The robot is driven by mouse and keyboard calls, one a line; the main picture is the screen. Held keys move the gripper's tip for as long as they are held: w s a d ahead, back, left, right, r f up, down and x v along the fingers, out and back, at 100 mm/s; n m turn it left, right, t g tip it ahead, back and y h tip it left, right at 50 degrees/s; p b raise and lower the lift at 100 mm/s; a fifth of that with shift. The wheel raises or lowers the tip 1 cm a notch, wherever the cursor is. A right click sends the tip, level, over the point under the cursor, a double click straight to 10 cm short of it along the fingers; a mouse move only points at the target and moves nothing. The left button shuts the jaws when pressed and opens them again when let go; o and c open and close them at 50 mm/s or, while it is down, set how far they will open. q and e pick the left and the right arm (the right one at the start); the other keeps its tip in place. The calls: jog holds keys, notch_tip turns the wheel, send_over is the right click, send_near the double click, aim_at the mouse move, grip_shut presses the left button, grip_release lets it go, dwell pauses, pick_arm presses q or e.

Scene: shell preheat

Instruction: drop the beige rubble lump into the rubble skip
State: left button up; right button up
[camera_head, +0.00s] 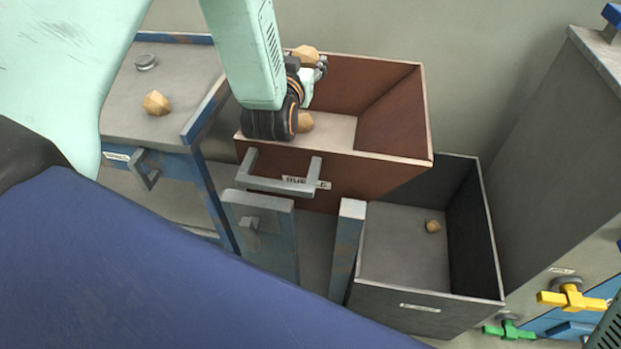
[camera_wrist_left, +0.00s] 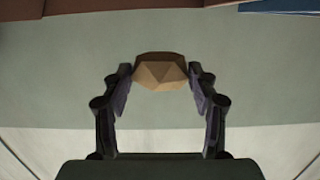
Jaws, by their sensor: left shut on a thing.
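My left gripper (camera_head: 309,63) is shut on a faceted beige rubble lump (camera_head: 305,52), above the red-brown rubble skip (camera_head: 392,112). In the left wrist view the lump (camera_wrist_left: 161,73) sits between the two fingertips. The skip is an open box with a handle and a partly hidden label on its front. Another beige lump (camera_head: 305,122) shows inside the skip, partly covered by my wrist. My right gripper is not in view.
A blue-edged table (camera_head: 120,112) at left bears a beige lump (camera_head: 156,103) and a small round metal piece (camera_head: 145,62). A dark grey bin (camera_head: 385,290) at right holds a small lump (camera_head: 433,226). A tall grey cabinet (camera_head: 545,170) with yellow and green valve handles stands far right.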

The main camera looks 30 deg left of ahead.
pick_arm(q)
notch_tip(320, 180, down, 6)
jog(key=b, duration=0.5)
jog(key=shift+s+a+r, duration=0.1)
jog(key=shift+r, duration=0.1)
jog(key=o, duration=1.3)
notch_tip(320, 180, up, 10)
